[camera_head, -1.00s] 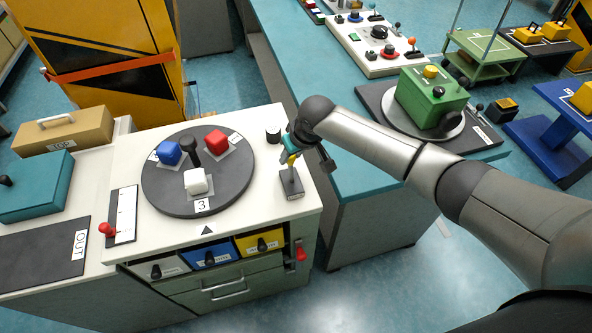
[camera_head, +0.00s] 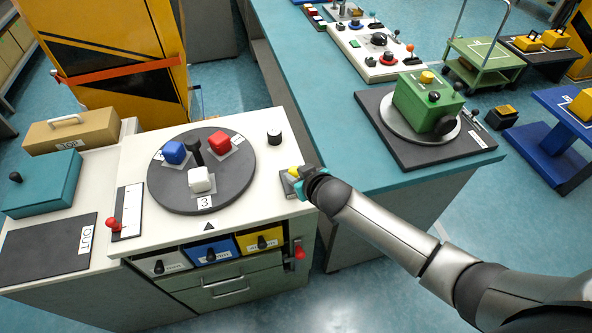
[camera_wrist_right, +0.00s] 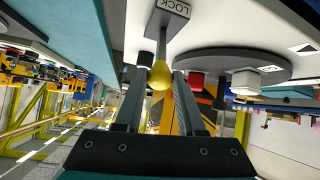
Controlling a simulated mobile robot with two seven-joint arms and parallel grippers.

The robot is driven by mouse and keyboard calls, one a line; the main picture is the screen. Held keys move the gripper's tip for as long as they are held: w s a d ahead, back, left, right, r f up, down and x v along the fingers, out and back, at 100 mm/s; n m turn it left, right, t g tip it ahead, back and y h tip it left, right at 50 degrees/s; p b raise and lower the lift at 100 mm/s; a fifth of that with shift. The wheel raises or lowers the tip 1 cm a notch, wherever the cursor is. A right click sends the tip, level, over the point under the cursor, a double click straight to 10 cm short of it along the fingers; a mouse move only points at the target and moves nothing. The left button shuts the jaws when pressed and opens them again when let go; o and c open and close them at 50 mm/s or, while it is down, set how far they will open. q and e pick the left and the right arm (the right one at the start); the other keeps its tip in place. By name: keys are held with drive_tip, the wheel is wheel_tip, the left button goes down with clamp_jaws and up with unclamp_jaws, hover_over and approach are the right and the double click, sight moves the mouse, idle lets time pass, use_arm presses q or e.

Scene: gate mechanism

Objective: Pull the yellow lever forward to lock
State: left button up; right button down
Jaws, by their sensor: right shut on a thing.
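The yellow lever (camera_head: 294,171) stands on a small grey base plate (camera_head: 287,187) at the right edge of the white cabinet top. In the right wrist view its round yellow knob (camera_wrist_right: 160,75) sits between the two fingers, with a grey stem running to a plate marked LOCK (camera_wrist_right: 174,6). My right gripper (camera_head: 299,172) is shut on the knob; its wrist covers part of the lever in the head view. My left gripper is not in view.
A dark turntable (camera_head: 230,193) with red, blue and white blocks lies left of the lever. A black knob (camera_head: 274,137) stands behind it. A red handle (camera_head: 299,252) juts from the cabinet front below. The teal bench (camera_head: 350,170) is on the right.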

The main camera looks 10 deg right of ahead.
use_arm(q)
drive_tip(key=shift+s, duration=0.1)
use_arm(e)
drive_tip(key=shift+s+f, duration=0.5)
drive_tip(key=shift+s, duration=0.05)
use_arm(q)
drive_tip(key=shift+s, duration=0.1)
use_arm(e)
drive_tip(key=shift+s+f, duration=0.1)
drive_tip(key=c, duration=0.8)
unclamp_jaws()
drive_tip(key=shift+c, duration=0.2)
drive_tip(key=o, duration=0.3)
drive_tip(key=shift+r, duration=0.2)
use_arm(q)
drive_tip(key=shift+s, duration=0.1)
use_arm(e)
drive_tip(key=shift+o, duration=0.2)
drive_tip(key=shift+r, duration=0.1)
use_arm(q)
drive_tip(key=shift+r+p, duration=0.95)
use_arm(e)
drive_tip(key=v, duration=1.5)
drive_tip(key=shift+r, duration=0.1)
